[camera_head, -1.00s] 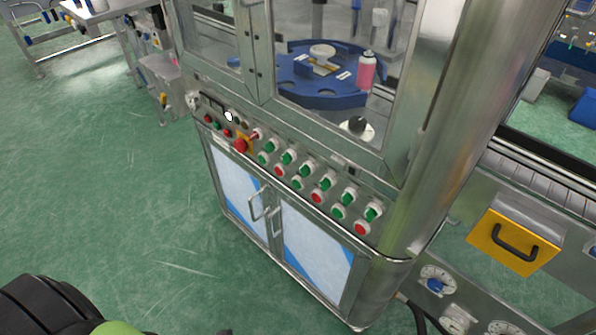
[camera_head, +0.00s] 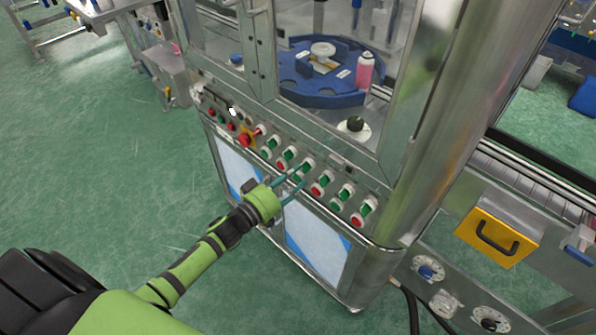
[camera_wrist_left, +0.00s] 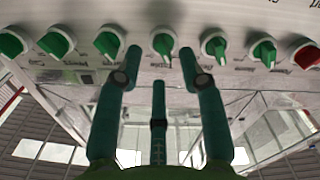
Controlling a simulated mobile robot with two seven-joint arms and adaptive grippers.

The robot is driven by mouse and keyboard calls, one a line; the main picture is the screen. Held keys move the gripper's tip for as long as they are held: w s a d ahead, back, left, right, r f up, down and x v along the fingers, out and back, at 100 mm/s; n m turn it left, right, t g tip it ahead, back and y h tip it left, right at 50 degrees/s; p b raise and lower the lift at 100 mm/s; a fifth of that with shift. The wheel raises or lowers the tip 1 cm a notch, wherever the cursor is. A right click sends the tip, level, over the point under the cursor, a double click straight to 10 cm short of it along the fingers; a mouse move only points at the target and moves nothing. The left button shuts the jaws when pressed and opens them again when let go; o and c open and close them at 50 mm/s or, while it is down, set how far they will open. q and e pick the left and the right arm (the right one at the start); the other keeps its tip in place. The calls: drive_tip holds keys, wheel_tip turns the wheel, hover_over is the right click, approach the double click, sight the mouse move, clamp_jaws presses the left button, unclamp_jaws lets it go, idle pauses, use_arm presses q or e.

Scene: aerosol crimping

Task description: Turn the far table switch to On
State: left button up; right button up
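My left gripper (camera_head: 300,177) reaches in from the lower left, with its teal fingers spread at the control panel (camera_head: 228,143) of the steel machine. In the left wrist view the gripper (camera_wrist_left: 161,52) is open. A green-handled knob (camera_wrist_left: 162,44) lies in the gap between its fingertips, with no visible contact. The handle points roughly along the fingers. Similar green knobs stand on both sides. Labels beside the knobs appear upside down and are too small to read, so I cannot tell which is the far table switch. My right gripper is not in view.
A red emergency button (camera_head: 245,140) sits at the panel's left part. Behind glass, a blue round table (camera_head: 300,82) carries a pink can (camera_head: 365,72). A yellow drawer (camera_head: 497,237) is at the right. The green floor (camera_head: 110,170) at the left is clear.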

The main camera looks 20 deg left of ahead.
sight(305, 168)
use_arm(q)
drive_tip(key=shift+x, duration=1.1)
drive_tip(key=shift+c, duration=0.4)
clamp_jaws()
drive_tip(key=shift+m, duration=0.3)
drive_tip(key=m, duration=0.5)
drive_tip(key=shift+f+m+b, duration=0.15)
drive_tip(key=shift+m+b, duration=0.15)
drive_tip(key=m+b, duration=0.1)
drive_tip(key=m, duration=0.4)
drive_tip(key=shift+f+m, duration=0.1)
drive_tip(key=shift+m, duration=0.2)
